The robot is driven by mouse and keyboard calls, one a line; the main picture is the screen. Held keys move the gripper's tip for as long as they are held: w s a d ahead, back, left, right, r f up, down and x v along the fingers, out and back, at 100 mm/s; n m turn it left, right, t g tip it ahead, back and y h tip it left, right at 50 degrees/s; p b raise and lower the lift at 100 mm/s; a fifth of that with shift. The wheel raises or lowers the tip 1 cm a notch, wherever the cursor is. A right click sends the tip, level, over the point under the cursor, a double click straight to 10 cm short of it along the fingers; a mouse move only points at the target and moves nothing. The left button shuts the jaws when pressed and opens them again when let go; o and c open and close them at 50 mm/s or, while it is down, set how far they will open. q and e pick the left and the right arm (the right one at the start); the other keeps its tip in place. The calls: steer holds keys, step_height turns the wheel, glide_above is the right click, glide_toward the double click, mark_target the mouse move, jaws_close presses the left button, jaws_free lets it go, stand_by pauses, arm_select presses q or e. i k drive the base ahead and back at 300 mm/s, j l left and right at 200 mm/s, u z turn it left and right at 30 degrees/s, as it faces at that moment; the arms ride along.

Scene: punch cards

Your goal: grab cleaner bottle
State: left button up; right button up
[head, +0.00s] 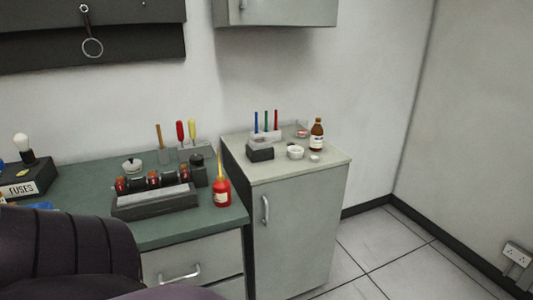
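A red bottle (222,194) with a yellow nozzle and a pale label stands at the right end of the green bench. Neither gripper shows in the head view. A dark ribbed part of my own body covers the lower left corner.
A small white dish (295,152), a dark box (260,150) and a rack of coloured sticks (267,135) stand left of the brown bottle. The green bench (195,222) holds a long grey tray (155,201), jars and screwdrivers. Tiled floor (380,245) lies clear right of the cabinet.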

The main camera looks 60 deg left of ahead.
mark_target(318, 131)
steer(key=u, duration=1.65)
steer(key=l+u, duration=0.1)
steer(key=u, duration=0.25)
steer(key=i+l+u, duration=0.1)
steer(key=u, duration=0.25)
steer(key=l+u, duration=0.1)
steer(key=u, duration=0.25)
steer(key=l+u, duration=0.65)
steer(key=l, duration=0.2)
steer(key=l+u, duration=0.3)
steer(key=l, duration=0.55)
steer(key=k+l, duration=0.1)
steer(key=l, duration=0.35)
steer(key=k+l, duration=0.1)
steer(key=l, duration=0.35)
steer(key=u, duration=0.05)
